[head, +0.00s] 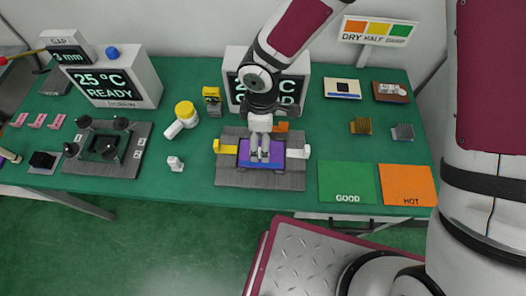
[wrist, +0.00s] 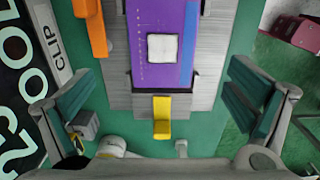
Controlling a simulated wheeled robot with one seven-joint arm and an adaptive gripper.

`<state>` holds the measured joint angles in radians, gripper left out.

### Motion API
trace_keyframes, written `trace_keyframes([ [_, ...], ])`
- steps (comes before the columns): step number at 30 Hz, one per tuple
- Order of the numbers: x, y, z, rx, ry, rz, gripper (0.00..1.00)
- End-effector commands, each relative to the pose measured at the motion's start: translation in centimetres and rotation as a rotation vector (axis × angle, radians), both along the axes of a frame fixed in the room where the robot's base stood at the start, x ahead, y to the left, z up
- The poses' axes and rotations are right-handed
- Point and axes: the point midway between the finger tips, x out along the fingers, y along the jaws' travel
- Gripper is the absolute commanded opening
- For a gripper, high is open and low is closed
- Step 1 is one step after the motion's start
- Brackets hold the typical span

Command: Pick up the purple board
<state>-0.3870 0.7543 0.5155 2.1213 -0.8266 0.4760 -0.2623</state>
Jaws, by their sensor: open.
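The purple board (head: 246,155) sits in a grey fixture (head: 230,178) near the front middle of the green table. In the wrist view the purple board (wrist: 145,75) shows a white square and a row of small marks; its top end is out of frame. A yellow lever (head: 226,148) is at its left side in the head view, and a white lever (head: 298,152) is at its right. The yellow lever (wrist: 162,115) is below the board in the wrist view. My gripper (head: 260,157) is over the board, its fingers wide apart (wrist: 162,90) with nothing between them, and hides part of it.
A display reading "25 °C" (head: 296,88) stands behind the fixture. An orange part (wrist: 90,28) lies beside the board. Green "GOOD" (head: 346,180) and orange "HOT" (head: 407,184) mats are to the right.

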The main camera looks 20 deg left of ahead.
Motion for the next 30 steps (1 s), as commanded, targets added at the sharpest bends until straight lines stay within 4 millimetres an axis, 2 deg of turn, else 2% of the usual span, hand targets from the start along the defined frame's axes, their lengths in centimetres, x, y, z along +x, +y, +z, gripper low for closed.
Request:
trace_keyframes([
  [3,-0.1,0.0,-1.7,-0.001,0.001,-0.001,0.98],
  [11,-0.2,-0.1,-3.2,-0.001,0.001,-0.001,0.98],
  [21,-0.4,-0.1,-7.3,0.000,0.000,-0.002,0.98],
  [30,-0.3,-0.2,-7.8,0.000,-0.001,-0.002,0.98],
])
